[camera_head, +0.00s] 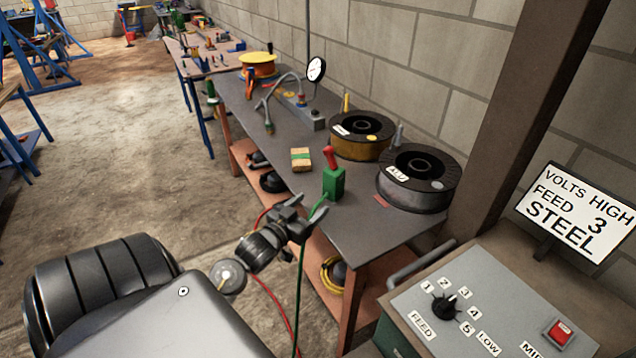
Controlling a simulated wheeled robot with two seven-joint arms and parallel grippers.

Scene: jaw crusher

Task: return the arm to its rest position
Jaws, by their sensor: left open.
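My left gripper (306,208) is open, in the middle of the view at the near edge of the grey bench (345,232). It appears empty. A green box with a red lever (334,182) stands on the bench just beyond the fingertips. I cannot tell whether the fingers touch it. My arm's wrist reaches back to the lower left. My right gripper is not in view.
Two wire spools, one yellow (362,146) and one grey (416,192), sit at the bench's wall side. A control panel (487,312) with a knob and red button is at lower right, below a sign (578,212). The floor (120,160) at left is clear.

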